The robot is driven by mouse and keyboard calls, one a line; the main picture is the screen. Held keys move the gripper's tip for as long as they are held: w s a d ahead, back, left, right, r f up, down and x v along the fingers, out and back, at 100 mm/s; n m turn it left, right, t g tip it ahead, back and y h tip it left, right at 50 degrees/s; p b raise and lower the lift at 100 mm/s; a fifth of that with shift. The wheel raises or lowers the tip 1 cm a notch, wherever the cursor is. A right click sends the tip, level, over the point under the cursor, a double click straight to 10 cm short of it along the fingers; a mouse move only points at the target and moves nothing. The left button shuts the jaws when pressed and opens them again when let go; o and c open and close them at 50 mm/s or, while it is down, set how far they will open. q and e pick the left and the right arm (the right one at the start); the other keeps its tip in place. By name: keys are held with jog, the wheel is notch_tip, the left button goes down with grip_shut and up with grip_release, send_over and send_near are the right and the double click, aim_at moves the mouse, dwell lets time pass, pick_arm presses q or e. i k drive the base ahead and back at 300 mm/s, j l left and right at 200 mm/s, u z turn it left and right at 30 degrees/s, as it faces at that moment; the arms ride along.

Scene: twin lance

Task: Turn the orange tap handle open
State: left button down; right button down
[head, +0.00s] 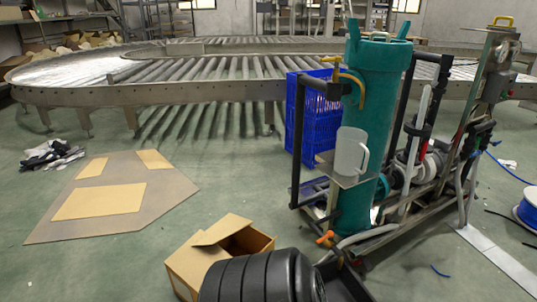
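A small orange tap handle (325,238) shows low at the foot of the teal cylinder (378,85), at the front left of a pump rig. It is small in view, and I cannot tell whether it is turned open or closed. A yellow valve fitting (333,62) sits high on the left side of the cylinder. A translucent white jug (351,151) stands on a small metal shelf (343,178) in front of the cylinder, above the orange handle. Neither of my grippers shows in the head view.
An open cardboard box (187,267) and a black ribbed rounded shape (262,278) lie in front of the rig. A blue crate (312,135) stands behind it. A roller conveyor (200,92) crosses the back. Flattened cardboard (125,178) lies left; green floor between is clear.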

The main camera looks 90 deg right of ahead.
aim_at(330, 234)
jog(key=i+l+z, duration=0.1)
jog(key=i+z, duration=0.15)
jog(key=z, duration=0.25)
jog(key=i+z, duration=0.25)
jog(key=z, duration=0.25)
jog(key=i+j+z, duration=0.15)
jog(key=z, duration=0.35)
jog(key=i+j+z, duration=0.25)
jog(key=z, duration=0.2)
jog(key=i+z, duration=0.25)
jog(key=z, duration=0.2)
jog(key=i+j+z, duration=0.1)
jog(key=i+z, duration=0.15)
jog(key=z, duration=0.15)
jog(key=i+j+z, duration=0.2)
jog(key=z, duration=0.25)
jog(key=i+j+z, duration=0.2)
jog(key=z, duration=0.25)
